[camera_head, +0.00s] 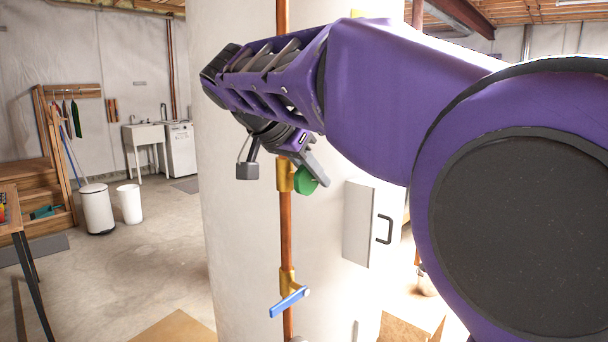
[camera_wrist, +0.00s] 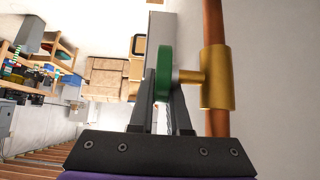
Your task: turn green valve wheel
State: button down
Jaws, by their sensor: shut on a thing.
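The green valve wheel (camera_head: 306,180) sits on a brass valve body (camera_head: 285,176) on a vertical copper pipe (camera_head: 286,228). In the wrist view the green wheel (camera_wrist: 164,72) is seen edge-on, joined by a short stem to the brass body (camera_wrist: 217,78). My gripper (camera_head: 278,172) is at the wheel, with its fingers shut on it. In the wrist view my gripper's fingers (camera_wrist: 165,100) rise on both sides of the wheel. Part of the wheel is hidden by the fingers.
A blue lever valve (camera_head: 289,301) sits lower on the same pipe. A grey box with a black handle (camera_head: 366,224) is mounted to the right. A wide white column (camera_head: 236,235) stands behind the pipe. Open floor lies to the left, with white bins (camera_head: 97,208) farther back.

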jog(key=shift+f+b, duration=0.2)
jog(key=shift+b, duration=0.6)
jog(key=shift+t+h+b, duration=0.4)
jog(key=shift+b, duration=0.05)
jog(key=shift+r+t+h, duration=0.4)
jog(key=shift+r, duration=0.05)
jog(key=c, duration=0.9)
grip_release()
jog(key=shift+s+a, duration=0.1)
